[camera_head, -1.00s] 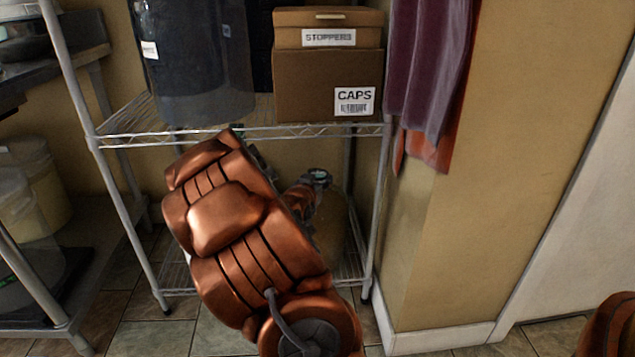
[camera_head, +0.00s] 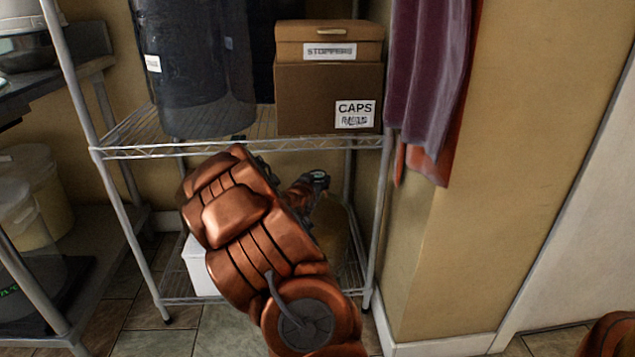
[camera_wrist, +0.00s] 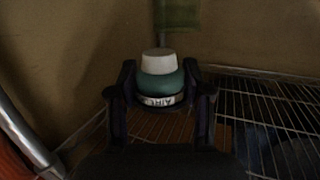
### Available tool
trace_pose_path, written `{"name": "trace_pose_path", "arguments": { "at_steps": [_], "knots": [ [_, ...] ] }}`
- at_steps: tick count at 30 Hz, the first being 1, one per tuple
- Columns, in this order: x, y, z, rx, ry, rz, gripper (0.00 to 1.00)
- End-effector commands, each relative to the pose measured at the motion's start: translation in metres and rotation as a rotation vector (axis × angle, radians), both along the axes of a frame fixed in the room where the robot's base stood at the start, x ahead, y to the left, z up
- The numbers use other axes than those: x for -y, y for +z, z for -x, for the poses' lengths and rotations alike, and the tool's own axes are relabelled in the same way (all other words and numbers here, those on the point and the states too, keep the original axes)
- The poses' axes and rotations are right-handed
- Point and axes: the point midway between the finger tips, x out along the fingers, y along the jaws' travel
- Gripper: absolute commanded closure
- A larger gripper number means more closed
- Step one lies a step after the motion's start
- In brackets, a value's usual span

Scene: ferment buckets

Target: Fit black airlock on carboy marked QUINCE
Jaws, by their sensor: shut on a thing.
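My gripper (camera_wrist: 160,98) is shut on a teal piece (camera_wrist: 161,85) with a white rounded top and a white lettered band, seen in the wrist view. The lettering cannot be read for certain. In the head view, my copper-coloured arm reaches under the upper wire shelf and hides the held piece. A brownish rounded vessel (camera_head: 330,232), perhaps a carboy, stands on the lower shelf partly behind my arm. No QUINCE marking or black airlock can be made out.
The upper wire shelf (camera_head: 300,143) holds a dark bin (camera_head: 195,65) and a CAPS box (camera_head: 310,97) under a STOPPERS box (camera_head: 310,30). A white container (camera_head: 197,268) sits low behind my arm. A shelf post (camera_head: 375,220) and wall (camera_head: 490,150) stand right.

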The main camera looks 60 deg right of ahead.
Motion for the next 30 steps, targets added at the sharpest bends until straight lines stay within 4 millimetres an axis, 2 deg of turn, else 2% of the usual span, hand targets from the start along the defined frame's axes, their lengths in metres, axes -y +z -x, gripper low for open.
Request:
{"name": "trace_pose_path", "arguments": {
  "at_steps": [21, 30],
  "knots": [
    [0.033, -0.001, -0.028, 0.002, 0.003, -0.002, 0.85],
    [0.040, -0.004, -0.032, 0.002, 0.002, -0.003, 0.85]
  ]
}}
